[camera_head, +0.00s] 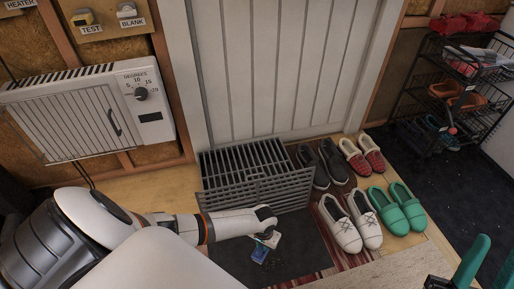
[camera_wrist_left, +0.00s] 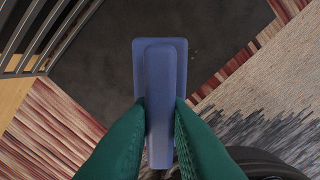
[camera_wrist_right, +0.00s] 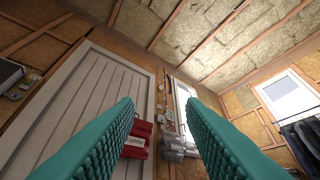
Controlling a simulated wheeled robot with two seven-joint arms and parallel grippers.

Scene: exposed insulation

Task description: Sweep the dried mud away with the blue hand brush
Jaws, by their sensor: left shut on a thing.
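The blue hand brush (camera_wrist_left: 160,62) is clasped by its handle between the green fingers of my left gripper (camera_wrist_left: 160,108), seen from above in the left wrist view. In the head view the blue brush (camera_head: 260,254) shows just below the left gripper (camera_head: 268,239), low over the dark mat (camera_head: 298,262). Its bristles are hidden. A few tiny pale specks (camera_wrist_left: 193,54) lie on the mat to the right of the brush; I cannot tell for sure that they are dried mud. My right gripper (camera_wrist_right: 163,108) is open and empty, its fingers wide apart, facing the wall and ceiling.
A grey metal grate rack (camera_head: 255,190) stands at the mat's back edge before the white door (camera_head: 275,70). White shoes (camera_head: 352,222), green shoes (camera_head: 397,208) and other pairs stand to the right. A heater (camera_head: 90,115) hangs at left; a wire shelf (camera_head: 462,85) stands at right.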

